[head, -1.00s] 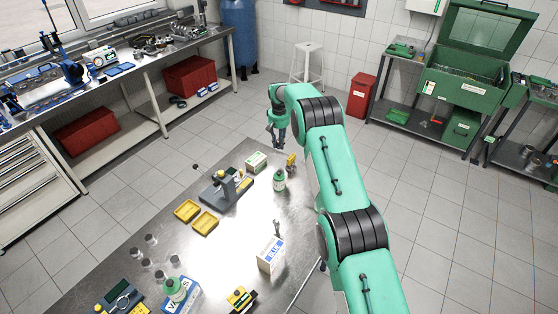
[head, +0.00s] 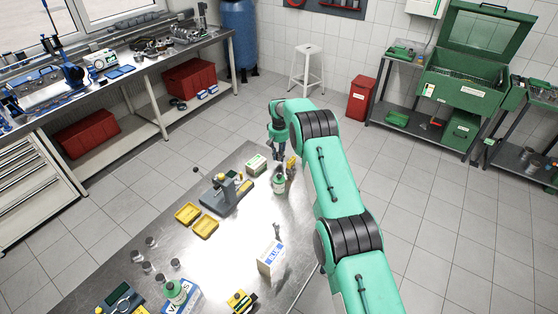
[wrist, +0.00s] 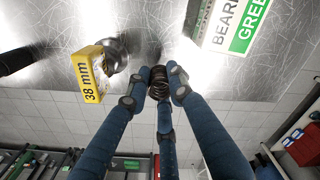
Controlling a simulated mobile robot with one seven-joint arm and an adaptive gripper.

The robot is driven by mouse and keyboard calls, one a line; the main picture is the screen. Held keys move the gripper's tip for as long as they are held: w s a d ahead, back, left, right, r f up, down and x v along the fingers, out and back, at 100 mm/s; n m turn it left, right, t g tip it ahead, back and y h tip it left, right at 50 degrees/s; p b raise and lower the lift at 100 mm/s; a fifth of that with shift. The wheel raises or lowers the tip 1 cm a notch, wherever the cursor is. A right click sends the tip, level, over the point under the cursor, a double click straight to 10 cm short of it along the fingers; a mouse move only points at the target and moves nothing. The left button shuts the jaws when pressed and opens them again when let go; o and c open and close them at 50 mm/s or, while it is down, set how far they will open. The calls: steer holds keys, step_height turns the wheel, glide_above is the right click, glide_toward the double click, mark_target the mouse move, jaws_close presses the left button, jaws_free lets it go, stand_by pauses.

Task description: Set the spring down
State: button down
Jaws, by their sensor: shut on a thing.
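My gripper (wrist: 157,88) has three blue fingers closed around a dark coil spring (wrist: 158,80) in the wrist view. The spring stands out from the fingertips toward the steel table (wrist: 40,28). I cannot tell whether its far end touches the tabletop. In the head view my gripper (head: 277,152) is at the far end of the table (head: 235,255), and the spring is too small to make out there.
A yellow block marked 38 mm (wrist: 88,76) and a round metal part (wrist: 114,54) stand left of the spring. A green bottle (head: 278,184) stands near my gripper.

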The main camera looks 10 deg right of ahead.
mark_target(279, 164)
steer(key=shift+f, duration=1.55)
steer(key=shift+f, duration=0.15)
steer(key=c, duration=1.5)
jaws_free()
steer(key=shift+c, duration=0.2)
step_height(279, 164, up, 12)
steer(key=b, duration=0.1)
steer(key=shift+r, duration=0.3)
